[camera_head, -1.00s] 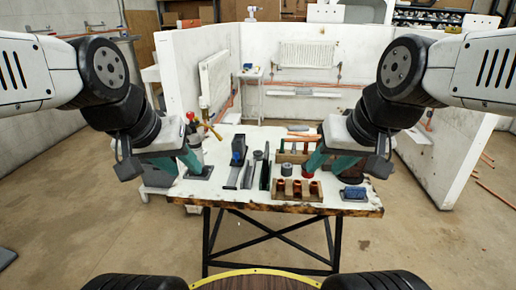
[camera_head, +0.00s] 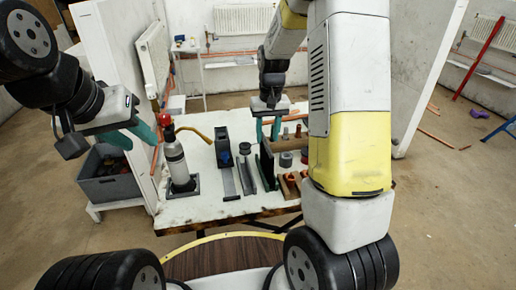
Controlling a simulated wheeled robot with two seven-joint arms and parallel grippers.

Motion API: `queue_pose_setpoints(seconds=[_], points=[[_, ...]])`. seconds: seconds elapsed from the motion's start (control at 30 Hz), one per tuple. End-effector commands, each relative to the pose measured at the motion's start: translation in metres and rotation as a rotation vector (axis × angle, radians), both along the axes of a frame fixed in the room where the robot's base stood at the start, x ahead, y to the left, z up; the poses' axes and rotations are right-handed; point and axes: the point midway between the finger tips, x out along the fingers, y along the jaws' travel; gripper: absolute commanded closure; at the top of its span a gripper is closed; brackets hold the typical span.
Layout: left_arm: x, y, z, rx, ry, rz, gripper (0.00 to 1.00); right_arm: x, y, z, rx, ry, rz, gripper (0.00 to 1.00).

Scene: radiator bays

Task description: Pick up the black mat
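A thin dark panel stands upright on the white-topped table and looks like the black mat (camera_head: 266,162). My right gripper (camera_head: 268,131) points down just above it, its two teal fingers apart with a gap between them. I cannot tell whether the fingers touch the panel's top edge. My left gripper (camera_head: 131,137) is open and empty at the left, beyond the table's left edge and above a grey crate.
A red-topped bottle (camera_head: 175,160) on a dark base stands at the table's left. A blue-and-black tool (camera_head: 224,150) and grey rails (camera_head: 245,172) stand left of the panel. A grey cylinder (camera_head: 286,160) and wooden holder (camera_head: 290,188) are on its right. My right arm hides the table's right part.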

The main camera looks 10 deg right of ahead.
Motion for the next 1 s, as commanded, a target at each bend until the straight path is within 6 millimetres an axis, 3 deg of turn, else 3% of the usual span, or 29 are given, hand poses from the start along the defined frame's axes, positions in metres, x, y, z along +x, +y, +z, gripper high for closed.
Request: queue_pose_setpoints(seconds=[0.03, 0.2, 0.73, 1.0], points=[[0.000, 0.000, 0.000, 0.000, 0.000, 0.000, 0.64, 0.005, 0.000, -0.012, -0.012, 0.018, 0.003, 0.60], [0.000, 0.000, 0.000, 0.000, 0.000, 0.000, 0.64, 0.012, -0.002, -0.032, -0.028, 0.040, 0.007, 0.60], [0.000, 0.000, 0.000, 0.000, 0.000, 0.000, 0.64, 0.007, 0.001, -0.098, -0.031, 0.045, 0.006, 0.60], [0.000, 0.000, 0.000, 0.000, 0.000, 0.000, 0.64, 0.008, 0.001, -0.109, -0.029, 0.041, 0.007, 0.60]])
